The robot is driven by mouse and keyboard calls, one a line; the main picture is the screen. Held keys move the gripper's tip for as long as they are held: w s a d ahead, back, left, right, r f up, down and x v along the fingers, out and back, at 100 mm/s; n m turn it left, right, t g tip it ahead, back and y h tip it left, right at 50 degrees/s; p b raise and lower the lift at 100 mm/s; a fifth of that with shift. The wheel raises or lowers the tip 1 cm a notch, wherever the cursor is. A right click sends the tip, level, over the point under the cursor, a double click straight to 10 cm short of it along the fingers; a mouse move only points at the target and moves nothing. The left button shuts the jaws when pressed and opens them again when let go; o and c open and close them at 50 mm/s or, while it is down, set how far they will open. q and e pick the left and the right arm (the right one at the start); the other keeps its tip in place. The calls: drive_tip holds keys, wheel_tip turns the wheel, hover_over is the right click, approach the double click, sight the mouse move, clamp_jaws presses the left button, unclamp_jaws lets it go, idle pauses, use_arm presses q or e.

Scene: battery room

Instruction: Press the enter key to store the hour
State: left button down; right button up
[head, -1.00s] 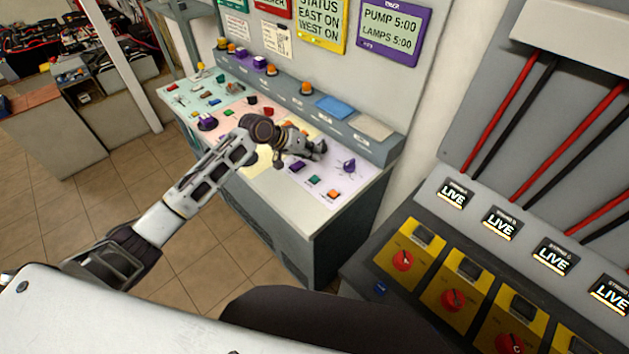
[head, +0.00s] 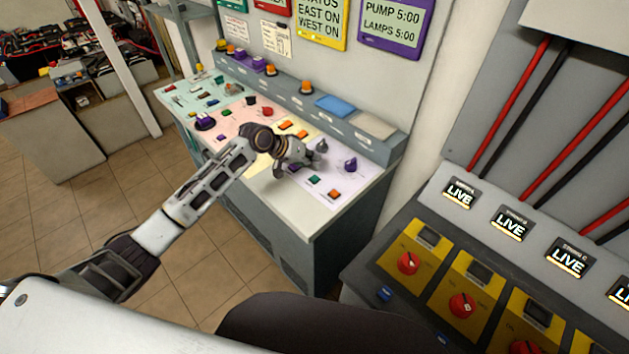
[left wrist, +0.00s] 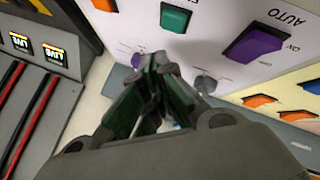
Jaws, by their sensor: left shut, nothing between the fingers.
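My left gripper (head: 314,160) is shut and empty, above the lilac section at the right end of the console. It also shows in the left wrist view (left wrist: 160,65). Close by on that section are a green key (head: 314,180), an orange key (head: 334,193) and a purple rocker switch (head: 293,168), partly covered by the gripper. In the left wrist view the green key (left wrist: 176,17) and the rocker (left wrist: 255,43), marked AUTO and ON, lie beyond the fingertips. I cannot read which key is enter. My right gripper is not in view.
A purple knob (head: 350,163) and a grey knob (head: 322,146) stand near the gripper. The timer display (head: 392,28) above reads PUMP 5:00, LAMPS 5:00. A cabinet with red knobs (head: 409,263) and LIVE displays stands at right.

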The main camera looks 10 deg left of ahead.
use_arm(q)
drive_tip(key=shift+f, duration=1.05)
drive_tip(key=shift+f, duration=0.35)
idle(0.8)
drive_tip(key=shift+f, duration=0.55)
idle(1.4)
drive_tip(key=shift+r+p, duration=0.9)
drive_tip(key=shift+p, duration=0.1)
